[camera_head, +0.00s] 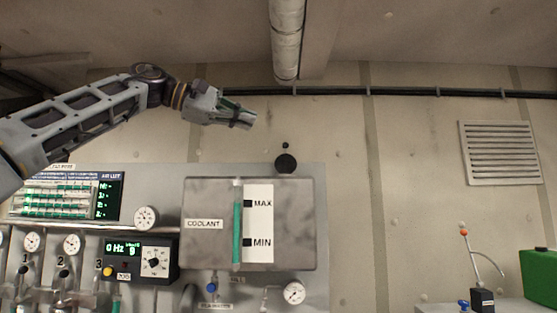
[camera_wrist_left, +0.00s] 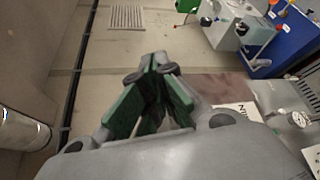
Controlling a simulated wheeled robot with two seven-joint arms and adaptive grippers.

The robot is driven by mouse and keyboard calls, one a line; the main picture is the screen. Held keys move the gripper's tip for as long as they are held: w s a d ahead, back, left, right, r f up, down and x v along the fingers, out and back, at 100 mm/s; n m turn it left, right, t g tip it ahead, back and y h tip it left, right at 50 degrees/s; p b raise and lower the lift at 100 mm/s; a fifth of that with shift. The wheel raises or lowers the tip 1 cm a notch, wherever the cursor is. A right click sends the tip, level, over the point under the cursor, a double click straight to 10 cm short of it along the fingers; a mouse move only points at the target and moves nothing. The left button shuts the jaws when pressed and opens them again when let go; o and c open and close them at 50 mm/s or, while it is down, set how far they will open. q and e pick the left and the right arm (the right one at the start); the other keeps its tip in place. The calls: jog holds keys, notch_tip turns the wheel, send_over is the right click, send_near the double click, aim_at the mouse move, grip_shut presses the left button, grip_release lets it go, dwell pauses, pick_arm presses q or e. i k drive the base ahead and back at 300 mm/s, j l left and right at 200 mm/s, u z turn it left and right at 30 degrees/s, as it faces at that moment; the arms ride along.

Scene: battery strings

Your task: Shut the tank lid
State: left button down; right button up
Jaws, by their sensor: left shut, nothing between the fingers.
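The grey coolant tank (camera_head: 212,246) is fixed to the wall panel in the head view, with a green level tube (camera_head: 238,225) and a white MAX/MIN label. A dark round disc (camera_head: 286,163), with a small dark ball above it, shows just over the tank's top edge. It may be the lid standing up, but I cannot be sure. My left gripper (camera_head: 250,119) is above and left of the disc, apart from it. Its green-padded fingers (camera_wrist_left: 153,62) come together at the tips in the left wrist view, with nothing between them. My right gripper is in neither view.
Left of the tank are a dial gauge (camera_head: 146,217), a display box (camera_head: 139,259) and a screen (camera_head: 108,199). Another gauge (camera_head: 293,292) is below it. A ceiling pipe (camera_head: 287,40) hangs above. A green box (camera_head: 540,277) stands far right.

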aim_at(285, 164)
jog(key=i, duration=1.3)
